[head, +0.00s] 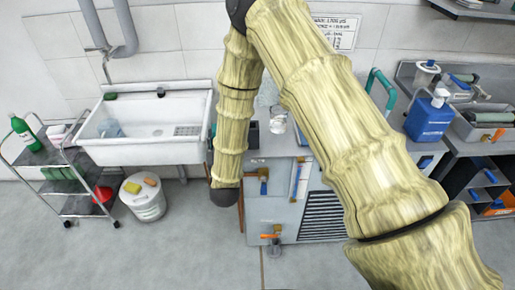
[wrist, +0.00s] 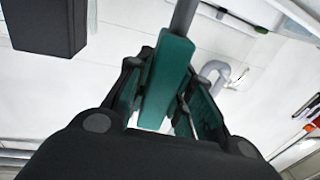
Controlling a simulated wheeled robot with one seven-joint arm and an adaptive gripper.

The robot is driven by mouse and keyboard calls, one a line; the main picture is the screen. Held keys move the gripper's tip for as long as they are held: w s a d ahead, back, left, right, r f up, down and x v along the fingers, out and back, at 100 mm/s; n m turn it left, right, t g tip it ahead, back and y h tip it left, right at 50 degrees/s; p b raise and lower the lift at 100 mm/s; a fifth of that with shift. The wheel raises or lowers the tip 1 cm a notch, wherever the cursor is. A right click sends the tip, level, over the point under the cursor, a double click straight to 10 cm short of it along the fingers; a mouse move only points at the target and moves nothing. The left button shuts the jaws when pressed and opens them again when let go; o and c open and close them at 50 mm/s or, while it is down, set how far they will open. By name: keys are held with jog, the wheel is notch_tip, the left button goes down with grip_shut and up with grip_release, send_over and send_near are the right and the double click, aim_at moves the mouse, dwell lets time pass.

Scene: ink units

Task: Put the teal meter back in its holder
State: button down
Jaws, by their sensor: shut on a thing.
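In the wrist view my gripper (wrist: 163,88) is shut on the teal meter (wrist: 169,68). The meter shows as a flat teal body between the fingers, with a grey rod (wrist: 184,16) running from it to the top edge of the picture. In the head view the gripper and the meter cannot be made out; my arm covers that area. A dark box (wrist: 47,22) hangs in the upper left of the wrist view, apart from the meter; I cannot tell whether it is the holder. A small dark container (head: 252,134) shows beside my forearm in the head view.
A white sink (head: 145,146) is on the left wall, with a trolley (head: 84,207) and a white bucket (head: 146,204) near it. A grey cabinet (head: 264,211) stands behind my arm. A blue jug (head: 428,120) is at right. Floor at lower left is clear.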

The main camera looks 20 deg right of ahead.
jog(key=w+d+r+m+g+h+b, duration=0.1)
jog(key=d+r+m+h+b, duration=0.2)
jog(key=r, duration=0.5)
jog(key=d+r+m+g+h+b, duration=0.1)
jog(key=d+r+h+b, duration=0.2)
jog(key=d+r+b, duration=0.4)
jog(key=w+d+r+m+g+h+b, duration=0.1)
jog(key=d+r+m+g+h+b, duration=0.15)
jog(key=r, duration=0.65)
notch_tip(320, 180, down, 18)
jog(key=shift+d+f+t, duration=0.15)
jog(key=shift+d+t, duration=0.05)
jog(key=shift+t, duration=0.25)
jog(key=shift+w, duration=0.1)
jog(key=c, duration=1.3)
grip_release()
jog(key=shift+f, duration=0.1)
jog(key=shift+o, duration=0.2)
jog(key=b+v, duration=0.1)
jog(key=v, duration=1.1)
